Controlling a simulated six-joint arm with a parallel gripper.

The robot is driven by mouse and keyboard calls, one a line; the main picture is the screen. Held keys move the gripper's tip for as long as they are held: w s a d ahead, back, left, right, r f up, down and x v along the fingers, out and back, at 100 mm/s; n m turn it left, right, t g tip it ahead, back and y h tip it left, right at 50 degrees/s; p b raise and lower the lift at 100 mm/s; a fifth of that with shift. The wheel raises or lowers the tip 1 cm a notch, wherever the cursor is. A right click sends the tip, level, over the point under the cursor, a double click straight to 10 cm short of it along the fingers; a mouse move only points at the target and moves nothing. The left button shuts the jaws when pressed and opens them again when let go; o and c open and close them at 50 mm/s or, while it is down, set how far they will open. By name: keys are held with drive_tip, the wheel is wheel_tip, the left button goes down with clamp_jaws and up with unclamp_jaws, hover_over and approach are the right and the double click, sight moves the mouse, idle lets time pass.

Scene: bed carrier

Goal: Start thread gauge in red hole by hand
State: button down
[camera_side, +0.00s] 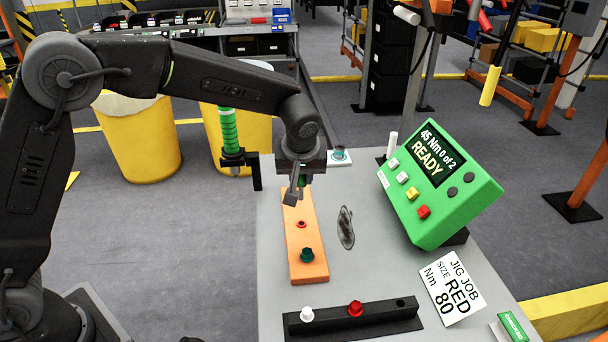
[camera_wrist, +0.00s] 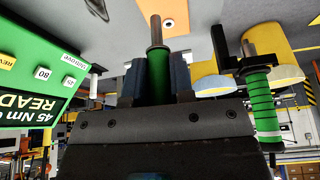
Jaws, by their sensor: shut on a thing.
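My gripper (camera_side: 293,197) is shut on a thread gauge with a green body (camera_wrist: 157,72) and a bare metal tip (camera_wrist: 156,30). In the side view the gripper mostly hides the gauge. It is above the far part of the orange jig block (camera_side: 318,262), which also shows at the top of the wrist view (camera_wrist: 150,8). The red hole (camera_side: 301,224) is on the block's top, nearer the camera than my gripper. A dark green fitting (camera_side: 307,255) is at the block's near end. The wrist view shows a hole (camera_wrist: 168,22) close beside the gauge tip; its colour is unclear.
A black rack (camera_side: 375,322) holds a white-topped and a red-topped gauge, with an empty hole at right. The green controller (camera_side: 430,215) reads 45 Nm, 0 of 2, READY. A card (camera_side: 452,287) says size RED, Nm 80. A green-handled tool (camera_side: 229,132) stands at the table's left edge.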

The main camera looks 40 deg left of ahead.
sight(301, 195)
drive_tip(key=shift+f, duration=2.9)
drive_tip(key=shift+f, duration=1.05)
drive_tip(key=m, duration=0.2)
drive_tip(key=m+h, duration=0.1)
drive_tip(key=m, duration=0.1)
drive_tip(key=shift+a+m+t+h, duration=0.1)
drive_tip(key=shift+m+t+h, duration=0.2)
drive_tip(key=shift+m, duration=0.1)
drive_tip(key=shift+m+h, duration=0.4)
drive_tip(key=shift+m, duration=0.6)
drive_tip(key=shift+f, duration=0.1)
drive_tip(key=shift+s+m+h, duration=0.1)
drive_tip(key=shift+m+h, duration=0.3)
drive_tip(key=shift+m, duration=0.7)
drive_tip(key=shift+f+m+h, duration=0.1)
drive_tip(key=shift+m+h, duration=0.8)
drive_tip(key=shift+m, duration=1.4)
